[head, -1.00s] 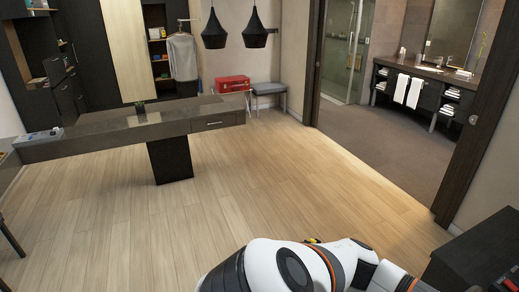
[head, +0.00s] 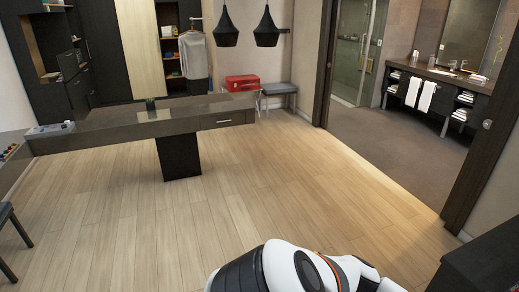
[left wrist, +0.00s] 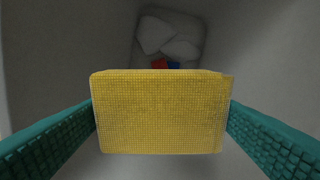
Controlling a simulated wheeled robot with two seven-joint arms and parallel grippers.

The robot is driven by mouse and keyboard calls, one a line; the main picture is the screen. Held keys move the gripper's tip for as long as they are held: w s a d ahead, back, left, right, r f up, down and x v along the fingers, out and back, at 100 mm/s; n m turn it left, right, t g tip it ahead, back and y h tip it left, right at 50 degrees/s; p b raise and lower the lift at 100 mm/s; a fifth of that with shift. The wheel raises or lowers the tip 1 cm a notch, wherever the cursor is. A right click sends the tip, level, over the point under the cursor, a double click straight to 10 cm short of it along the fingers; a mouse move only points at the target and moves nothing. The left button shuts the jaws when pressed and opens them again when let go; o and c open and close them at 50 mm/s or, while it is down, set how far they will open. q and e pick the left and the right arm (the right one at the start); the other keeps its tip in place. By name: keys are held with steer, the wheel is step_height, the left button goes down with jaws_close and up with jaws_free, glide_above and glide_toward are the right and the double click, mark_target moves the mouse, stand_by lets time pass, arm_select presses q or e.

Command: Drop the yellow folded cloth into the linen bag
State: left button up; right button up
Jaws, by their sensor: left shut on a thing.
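The yellow folded cloth (left wrist: 160,112) fills the middle of the left wrist view. My left gripper (left wrist: 160,125) is shut on it, with one teal ridged finger on each side of the cloth. The cloth is flat-faced and blocky. In the head view only a white and black part of my own arm shows at the bottom, with no gripper in sight. My right gripper is in no view.
A long dark desk (head: 130,127) with a small plant stands at the left. A red case (head: 242,82) and a grey stool (head: 278,89) are behind it. A bathroom doorway with a vanity (head: 440,75) is at the right. The wooden floor (head: 260,190) between is clear.

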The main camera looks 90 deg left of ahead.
arm_select(q)
steer(key=o, duration=0.9)
steer(key=shift+w, duration=0.15)
steer(key=shift+r, duration=0.1)
step_height(320, 180, up, 12)
steer(key=b, duration=0.3)
steer(key=shift+f, duration=0.2)
